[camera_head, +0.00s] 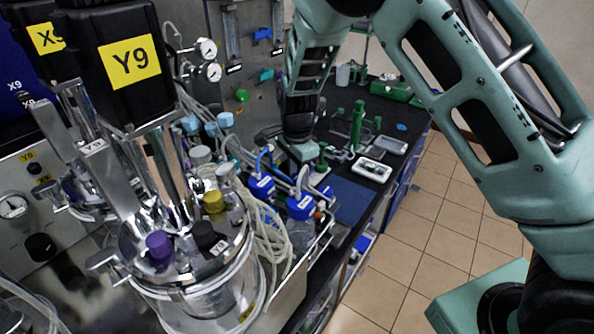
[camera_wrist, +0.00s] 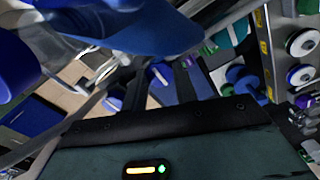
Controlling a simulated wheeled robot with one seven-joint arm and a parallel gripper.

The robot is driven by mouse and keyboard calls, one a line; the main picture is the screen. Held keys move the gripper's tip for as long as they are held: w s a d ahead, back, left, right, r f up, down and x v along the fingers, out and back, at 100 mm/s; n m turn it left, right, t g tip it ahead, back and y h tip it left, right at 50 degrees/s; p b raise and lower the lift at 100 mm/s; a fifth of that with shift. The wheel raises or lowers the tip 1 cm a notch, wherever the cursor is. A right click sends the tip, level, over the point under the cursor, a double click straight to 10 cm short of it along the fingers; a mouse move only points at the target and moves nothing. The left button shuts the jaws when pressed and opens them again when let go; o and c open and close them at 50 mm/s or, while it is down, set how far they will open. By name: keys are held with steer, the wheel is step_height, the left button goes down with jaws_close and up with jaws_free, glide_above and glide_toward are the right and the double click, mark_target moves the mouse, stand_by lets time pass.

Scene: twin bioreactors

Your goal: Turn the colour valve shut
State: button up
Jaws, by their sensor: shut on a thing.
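In the head view, coloured valve handles sit on the grey upright panel: a blue one (camera_head: 262,34), a teal one (camera_head: 265,75) and a green one (camera_head: 241,95). My gripper (camera_head: 266,137) is low in front of the panel's right side, near blue-capped bottles. Its fingertips are small and partly hidden there. In the wrist view my gripper (camera_wrist: 160,83) has its dark fingers close around a small blue part (camera_wrist: 160,74). I cannot tell which fitting this part belongs to, or its turn angle.
Blue-capped bottles (camera_head: 301,206) with tubes stand just below my gripper. The glass and steel reactor vessel (camera_head: 205,270) marked Y9 fills the left. A green stand (camera_head: 357,128) and a white tray (camera_head: 371,170) are on the dark bench. Tiled floor (camera_head: 440,215) is clear at right.

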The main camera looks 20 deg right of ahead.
steer(key=shift+w, duration=0.15)
steer(key=o, duration=1)
steer(key=shift+c, duration=0.2)
steer(key=shift+r, duration=0.1)
step_height(320, 180, up, 17)
steer(key=b, duration=0.4)
steer(key=shift+r, duration=0.15)
